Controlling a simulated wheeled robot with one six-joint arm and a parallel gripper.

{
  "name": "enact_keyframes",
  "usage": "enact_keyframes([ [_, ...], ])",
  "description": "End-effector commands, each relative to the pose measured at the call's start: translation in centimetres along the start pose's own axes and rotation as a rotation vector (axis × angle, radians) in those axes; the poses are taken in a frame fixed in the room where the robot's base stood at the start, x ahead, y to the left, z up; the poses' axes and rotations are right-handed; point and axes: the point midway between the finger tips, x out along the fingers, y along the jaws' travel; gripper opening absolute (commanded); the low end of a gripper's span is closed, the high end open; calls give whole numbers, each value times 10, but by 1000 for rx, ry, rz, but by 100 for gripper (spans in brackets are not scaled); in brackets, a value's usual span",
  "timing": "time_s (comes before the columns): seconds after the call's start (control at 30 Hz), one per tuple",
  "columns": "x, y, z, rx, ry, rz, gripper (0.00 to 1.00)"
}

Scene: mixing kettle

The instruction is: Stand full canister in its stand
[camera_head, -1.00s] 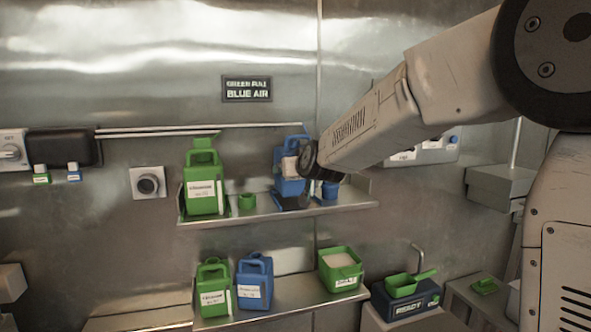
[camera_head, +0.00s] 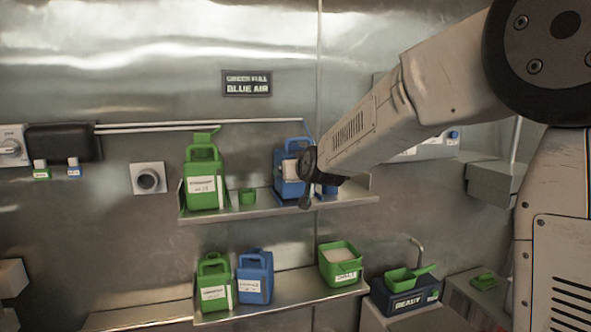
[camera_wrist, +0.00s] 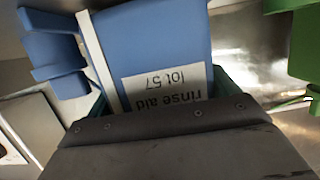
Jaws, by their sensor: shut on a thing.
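A blue canister (camera_head: 281,177) with a white label is at the upper shelf, beside the end of my arm. In the wrist view the canister (camera_wrist: 155,45) fills the middle; its label, upside down, reads "rinse aid lot 57". My gripper (camera_head: 305,185) is shut on this canister, and dark green finger edges of the gripper (camera_wrist: 160,100) show on both sides of it. The canister's base is partly hidden in the head view, so I cannot tell whether it touches the shelf. A second blue canister (camera_head: 254,285) and a green canister (camera_head: 212,300) stand on the lower shelf. No stand is clearly identifiable.
A small blue item (camera_head: 330,190) sits right of my gripper. Below are a green tub (camera_head: 340,274) and a dark READY box (camera_head: 405,302) with a green scoop.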

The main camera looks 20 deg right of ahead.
Motion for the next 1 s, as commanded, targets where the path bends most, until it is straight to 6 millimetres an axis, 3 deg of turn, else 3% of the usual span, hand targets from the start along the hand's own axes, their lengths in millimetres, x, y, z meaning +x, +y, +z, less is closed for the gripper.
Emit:
enact_keyframes([
  [0.77,0,0,0,1,6,0,24],
  [0.8,0,0,0,1,6,0,97],
  [0.97,1,0,1,1,4,0,100],
  [1.0,1,0,5,1,-3,0,92],
])
